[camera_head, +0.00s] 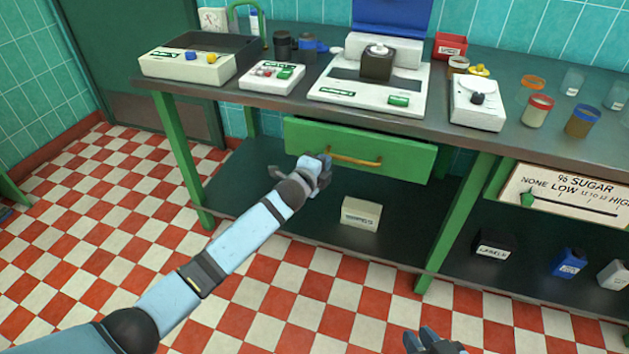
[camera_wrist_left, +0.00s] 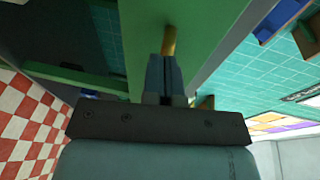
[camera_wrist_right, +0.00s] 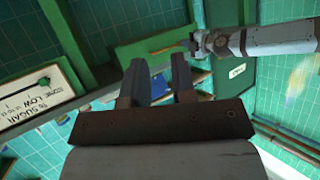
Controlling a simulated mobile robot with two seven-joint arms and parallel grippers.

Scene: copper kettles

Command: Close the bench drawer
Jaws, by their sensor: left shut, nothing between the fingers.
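The bench drawer (camera_head: 405,158) has a green front and a brass bar handle (camera_head: 357,160). It hangs under the dark bench top, and its front seems to stand out a little; how far is hard to tell. My left gripper (camera_head: 324,168) is shut and empty, with its fingertips at the left end of the handle. In the left wrist view the handle (camera_wrist_left: 169,42) shows just beyond the fingertips; contact is unclear. My right gripper (camera_head: 430,342) is low at the bottom edge, away from the drawer, open and empty (camera_wrist_right: 160,80).
The bench top (camera_head: 450,120) carries a tray, instruments and several jars. A small labelled box (camera_head: 361,214) stands on the lower shelf beneath the drawer. Green legs (camera_head: 455,225) flank the drawer bay. A sugar gauge panel (camera_head: 560,190) is at right. Checkered floor is clear in front.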

